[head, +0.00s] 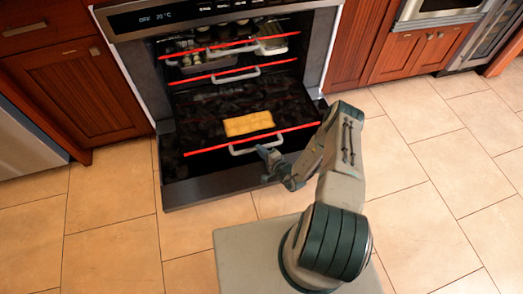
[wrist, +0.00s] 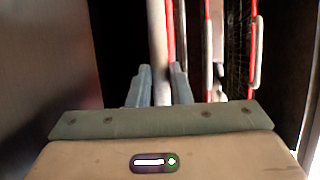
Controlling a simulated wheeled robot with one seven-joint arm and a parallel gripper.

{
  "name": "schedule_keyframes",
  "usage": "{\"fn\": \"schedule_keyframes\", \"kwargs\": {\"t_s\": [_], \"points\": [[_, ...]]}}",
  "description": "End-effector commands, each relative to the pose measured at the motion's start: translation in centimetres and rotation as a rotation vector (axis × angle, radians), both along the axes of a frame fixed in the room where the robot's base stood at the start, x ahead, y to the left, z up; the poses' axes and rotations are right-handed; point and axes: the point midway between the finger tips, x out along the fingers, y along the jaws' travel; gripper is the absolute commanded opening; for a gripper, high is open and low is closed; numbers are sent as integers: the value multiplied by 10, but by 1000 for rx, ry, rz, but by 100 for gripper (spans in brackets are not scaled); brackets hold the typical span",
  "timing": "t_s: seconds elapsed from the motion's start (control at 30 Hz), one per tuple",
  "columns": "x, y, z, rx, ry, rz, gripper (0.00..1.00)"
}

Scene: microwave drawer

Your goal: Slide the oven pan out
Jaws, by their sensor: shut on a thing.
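The oven pan (head: 200,128) is the lowest of the dark pans, drawn a good way out over the open oven door, with a red strip along its front edge. A yellow slab (head: 248,123) lies on it. My gripper (head: 268,152) is at the pan's grey front handle (head: 240,151), near its right end. In the wrist view the gripper fingers (wrist: 163,84) close around the pale handle bar (wrist: 158,40), beside the red strip. The exact contact is small in the head view.
The oven door (head: 225,188) is folded down below the pan. Two upper racks (head: 215,78) with red strips and handles stay further inside, the top one holding items. Wooden cabinets (head: 78,85) flank the oven. The tiled floor (head: 430,165) is clear.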

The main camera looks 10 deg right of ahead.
Motion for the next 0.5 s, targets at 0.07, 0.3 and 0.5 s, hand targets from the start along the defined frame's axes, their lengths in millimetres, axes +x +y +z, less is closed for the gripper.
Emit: {"fn": "schedule_keyframes", "kwargs": {"t_s": [0.07, 0.3, 0.5], "points": [[-1, 1, 0, 3, 1, 2, 0], [-1, 0, 0, 3, 1, -1, 27], [-5, -3, 2, 3, 4, -1, 27]]}}
